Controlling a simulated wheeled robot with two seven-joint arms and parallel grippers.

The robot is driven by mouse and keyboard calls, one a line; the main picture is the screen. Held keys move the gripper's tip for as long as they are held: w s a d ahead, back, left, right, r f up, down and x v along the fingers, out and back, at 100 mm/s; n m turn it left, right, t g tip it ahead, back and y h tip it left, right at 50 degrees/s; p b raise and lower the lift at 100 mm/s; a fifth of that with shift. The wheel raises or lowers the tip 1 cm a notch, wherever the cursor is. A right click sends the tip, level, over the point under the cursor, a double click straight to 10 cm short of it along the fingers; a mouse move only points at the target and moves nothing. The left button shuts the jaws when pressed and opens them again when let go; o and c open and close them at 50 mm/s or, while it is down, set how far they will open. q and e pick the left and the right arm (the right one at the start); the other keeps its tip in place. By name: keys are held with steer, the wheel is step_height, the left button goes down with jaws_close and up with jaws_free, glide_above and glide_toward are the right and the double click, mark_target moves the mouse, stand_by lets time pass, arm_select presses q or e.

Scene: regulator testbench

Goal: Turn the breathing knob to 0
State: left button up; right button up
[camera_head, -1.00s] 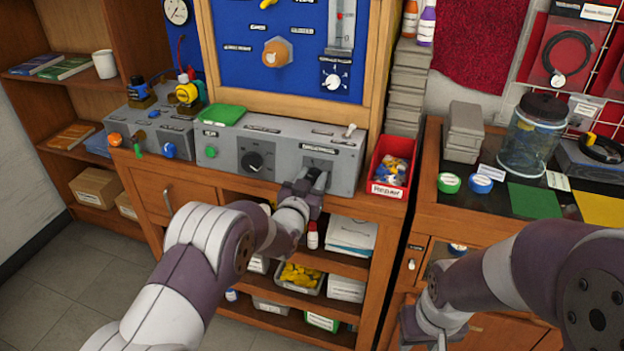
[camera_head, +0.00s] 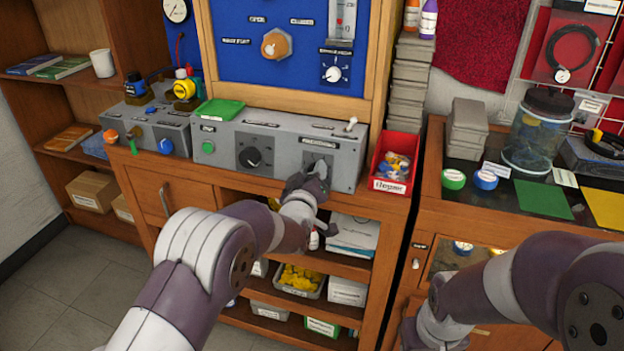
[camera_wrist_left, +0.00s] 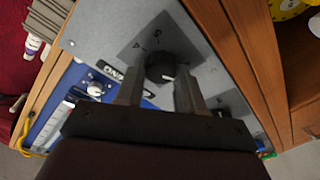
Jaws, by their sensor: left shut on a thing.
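The knob under my left gripper is black and round with a pale pointer mark. It shows in the left wrist view (camera_wrist_left: 160,68) on a dark square plate with printed marks. My left gripper (camera_head: 318,172) is at the right end of the grey control box (camera_head: 225,155). In the left wrist view its two fingers (camera_wrist_left: 158,92) stand on either side of the knob and are shut on it. In the head view the gripper hides this knob. The plate's marks are too blurred to read the setting. My right arm is at the lower right, its fingertips out of view.
A second black knob (camera_head: 250,157) and a green button (camera_head: 208,147) are left on the same box. A small toggle (camera_head: 351,123) stands on its top right. A red bin (camera_head: 393,166) of small parts is close on the right. Open shelves lie below.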

arm_select(q)
steer(key=shift+f+n+b, duration=0.1)
steer(key=shift+n+b, duration=0.25)
steer(key=shift+n, duration=0.55)
steer(key=o, duration=1)
steer(key=shift+o, duration=0.2)
steer(key=shift+s, duration=0.1)
steer(key=s+a, duration=0.2)
steer(key=s, duration=1)
steer(key=shift+s+r, duration=0.15)
steer(key=shift+r, duration=0.3)
